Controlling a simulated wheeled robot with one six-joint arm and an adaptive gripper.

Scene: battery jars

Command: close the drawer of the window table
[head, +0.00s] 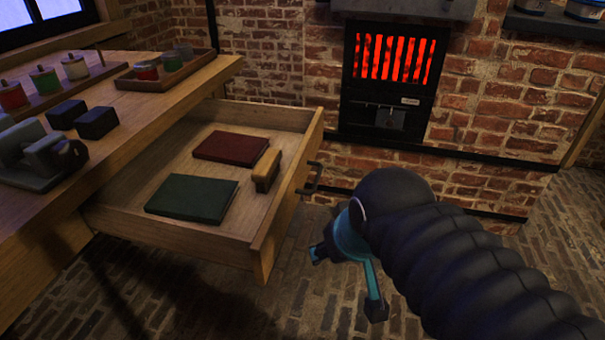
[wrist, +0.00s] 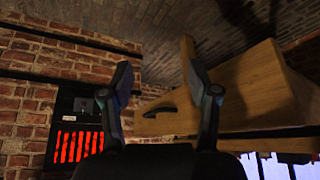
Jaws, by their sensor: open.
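The drawer (head: 262,235) of the wooden window table (head: 150,120) stands pulled out in the head view. Its dark handle (head: 311,180) is on the front face, towards the right. A red book (head: 231,148), a green book (head: 192,198) and a small wooden block with a dark underside (head: 267,170) lie inside. My gripper (head: 343,278) is open and empty, just right of the drawer front and apart from it. In the wrist view my gripper (wrist: 158,88) has its fingers spread, with the drawer front (wrist: 240,95) and handle (wrist: 160,112) beyond them.
A glowing stove (head: 390,75) is set in the brick wall behind. The tabletop carries a rack of spools (head: 43,80), a small tray (head: 168,75), dark blocks (head: 97,123) and a grey device (head: 40,158). Brick floor (head: 160,300) is clear in front of the drawer.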

